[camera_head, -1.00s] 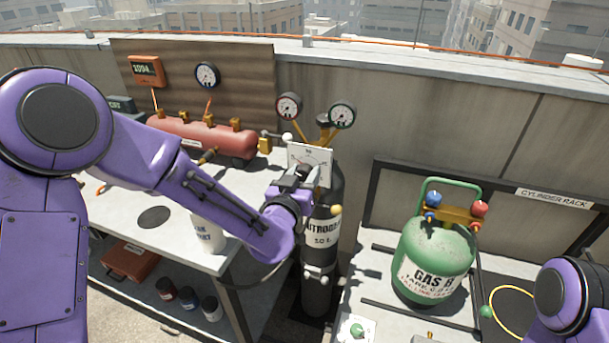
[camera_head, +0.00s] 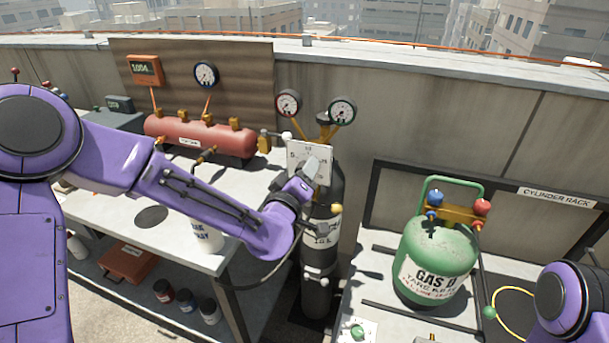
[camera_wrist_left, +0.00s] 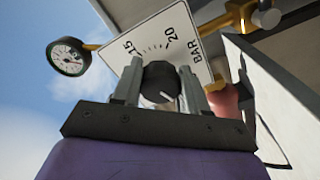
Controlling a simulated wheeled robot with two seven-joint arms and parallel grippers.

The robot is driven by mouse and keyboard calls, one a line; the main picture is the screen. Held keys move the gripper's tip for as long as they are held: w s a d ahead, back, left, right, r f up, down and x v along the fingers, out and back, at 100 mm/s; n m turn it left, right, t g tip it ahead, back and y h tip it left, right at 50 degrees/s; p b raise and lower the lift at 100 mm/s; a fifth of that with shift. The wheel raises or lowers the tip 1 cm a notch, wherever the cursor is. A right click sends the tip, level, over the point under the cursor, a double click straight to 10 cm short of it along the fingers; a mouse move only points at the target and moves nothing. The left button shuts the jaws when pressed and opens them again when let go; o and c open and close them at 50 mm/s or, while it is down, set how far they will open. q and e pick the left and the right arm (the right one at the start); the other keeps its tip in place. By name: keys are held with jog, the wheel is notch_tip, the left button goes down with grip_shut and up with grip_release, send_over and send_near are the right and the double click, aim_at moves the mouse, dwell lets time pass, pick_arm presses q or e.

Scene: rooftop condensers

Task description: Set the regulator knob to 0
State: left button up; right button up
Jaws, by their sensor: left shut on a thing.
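The regulator's dial plate (camera_head: 322,152) is white and stands in front of the dark cylinder (camera_head: 318,260). In the left wrist view the plate (camera_wrist_left: 150,37) shows tick marks, 15, 20 and BAR. The round black regulator knob (camera_wrist_left: 160,80) sits on it, with a short white line on its face. My left gripper (camera_head: 308,170) is at the plate. In the left wrist view its fingers (camera_wrist_left: 160,88) are on either side of the knob, shut on it. In the head view the gripper hides the knob. My right gripper is out of view.
Two gauges (camera_head: 289,103) (camera_head: 342,111) stand above the plate. A red tank (camera_head: 195,138) and a white container (camera_head: 206,238) are on the left bench. A green gas cylinder (camera_head: 436,258) stands on the right. The cylinder rack (camera_head: 372,195) is behind it.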

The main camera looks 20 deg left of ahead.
pick_arm(q)
jog(key=n, duration=0.2)
jog(key=n+b, duration=0.1)
jog(key=n, duration=0.1)
jog(key=shift+s+d+f+n, duration=0.1)
jog(key=shift+f+n, duration=0.05)
jog(key=shift+n, duration=0.15)
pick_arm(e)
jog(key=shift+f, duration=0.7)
pick_arm(q)
jog(key=o, duration=1)
jog(key=shift+o, duration=0.2)
